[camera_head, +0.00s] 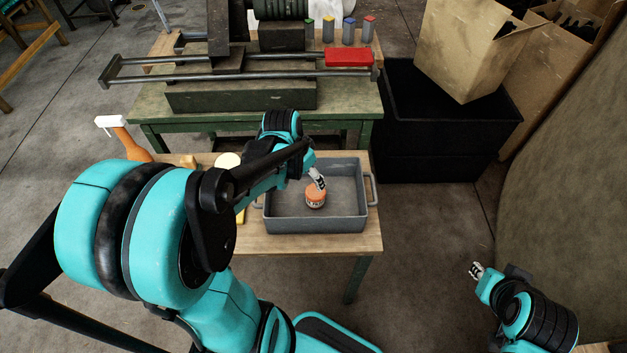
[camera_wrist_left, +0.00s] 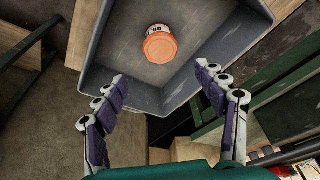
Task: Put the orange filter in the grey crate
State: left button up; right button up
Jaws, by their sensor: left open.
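The orange filter (camera_head: 315,199), with a pale band bearing dark lettering, is inside the grey crate (camera_head: 300,227) on the wooden table. In the left wrist view the filter (camera_wrist_left: 160,46) rests on the floor of the crate (camera_wrist_left: 92,50), apart from the walls. My left gripper (camera_head: 318,180) is above the crate, close over the filter in the head view. In the left wrist view its fingers (camera_wrist_left: 163,90) are spread wide with nothing between them, and the filter lies beyond the tips. My right gripper (camera_head: 476,270) is at the lower right, away from the table; its fingers are too small to read.
A spray bottle (camera_head: 127,138) with an orange body stands on the table's left side. Behind is a green workbench (camera_head: 150,108) with a machine, a red block (camera_head: 349,57) and several small capped cylinders. A black bin (camera_head: 440,135) holding a cardboard box (camera_head: 468,45) stands right of it.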

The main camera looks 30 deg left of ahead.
pick_arm(q)
jog(key=s+d+r+n+t, duration=0.2)
jog(key=s+d+r+t, duration=0.2)
jog(key=s+d+r, duration=0.4)
jog(key=d, duration=0.3)
jog(key=shift+d+r+n+y, duration=0.2)
jog(key=shift+n+y, duration=0.1)
jog(key=shift+y, duration=0.1)
jog(key=shift+f, duration=0.1)
notch_tip(320, 180, down, 6)
jog(key=b, duration=0.6)
jog(key=shift+r, duration=0.2)
